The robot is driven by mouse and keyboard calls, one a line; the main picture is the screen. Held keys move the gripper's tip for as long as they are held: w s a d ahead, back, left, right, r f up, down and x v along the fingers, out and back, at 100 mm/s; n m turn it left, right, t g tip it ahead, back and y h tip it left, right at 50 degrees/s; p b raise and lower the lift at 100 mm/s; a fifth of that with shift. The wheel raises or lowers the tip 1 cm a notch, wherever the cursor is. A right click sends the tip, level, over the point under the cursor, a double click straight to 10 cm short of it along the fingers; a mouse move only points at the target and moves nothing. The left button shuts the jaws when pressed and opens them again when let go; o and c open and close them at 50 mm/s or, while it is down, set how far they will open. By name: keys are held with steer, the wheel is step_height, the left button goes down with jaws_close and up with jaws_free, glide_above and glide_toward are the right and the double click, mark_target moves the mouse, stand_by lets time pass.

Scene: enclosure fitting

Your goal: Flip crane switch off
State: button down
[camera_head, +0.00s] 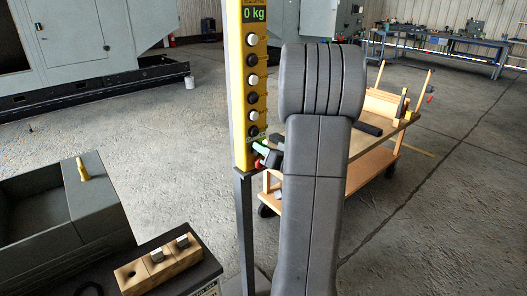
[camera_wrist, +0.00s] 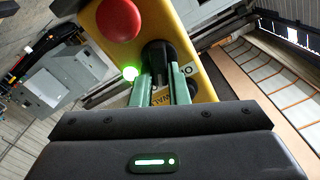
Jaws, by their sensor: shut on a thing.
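The crane's yellow control box (camera_head: 246,90) stands upright with a column of black and white buttons and a display reading 0 kg. In the wrist view the box (camera_wrist: 203,72) shows at close range. The black crane switch (camera_wrist: 157,52) sits on its face, beside a lit green lamp (camera_wrist: 130,73) and a large red button (camera_wrist: 119,18). My gripper (camera_wrist: 162,76) has its two green fingers on either side of the switch, shut on it. In the head view my gripper (camera_head: 264,152) is at the lower end of the box; the switch is hidden there.
A wooden cart (camera_head: 375,150) stands behind my arm on the right. A grey bin (camera_head: 30,215) and a wooden block with metal pieces (camera_head: 158,266) are at the lower left. A dark post (camera_head: 244,230) supports the box. The floor between is open.

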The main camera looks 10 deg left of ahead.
steer(key=shift+s+a+n+b, duration=0.1)
steer(key=shift+n+b, duration=1.75)
steer(key=shift+s+a+n+b, duration=0.1)
steer(key=shift+s+n+b, duration=0.05)
steer(key=shift+n+b, duration=1.75)
steer(key=shift+s+a+n+b, duration=0.1)
steer(key=shift+n+b, duration=1.75)
steer(key=c, duration=1.4)
jaws_free()
steer(key=shift+s+d, duration=0.1)
steer(key=v, duration=1.3)
steer(key=shift+s+d+p, duration=0.2)
steer(key=shift+p, duration=0.25)
